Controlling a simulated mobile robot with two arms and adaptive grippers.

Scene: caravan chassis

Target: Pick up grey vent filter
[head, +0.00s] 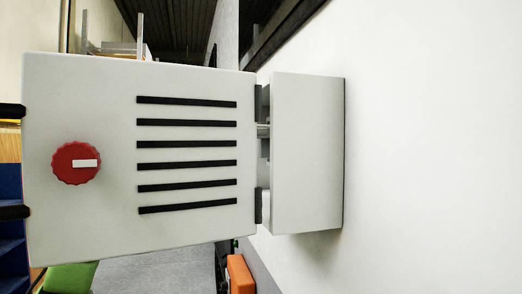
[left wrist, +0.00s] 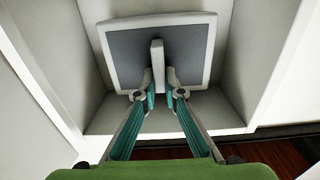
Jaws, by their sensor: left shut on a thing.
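In the left wrist view the grey vent filter (left wrist: 125,48) is a grey square panel with a light rounded frame. It sits tilted inside a white open housing. A light upright tab (left wrist: 157,52) stands out from its middle. My left gripper (left wrist: 159,80) is shut on this tab, its two fingers on either side of it. In the head view a white door panel (head: 190,205) with black slots and a red knob (head: 76,163) stands open beside the white housing (head: 307,150). The filter and my left gripper are hidden there. My right gripper is not in view.
A plain white wall (head: 430,150) fills the right of the head view, with the housing on it. An orange object (head: 240,273) and a green object (head: 70,278) show low down. The housing's side walls stand close around the filter.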

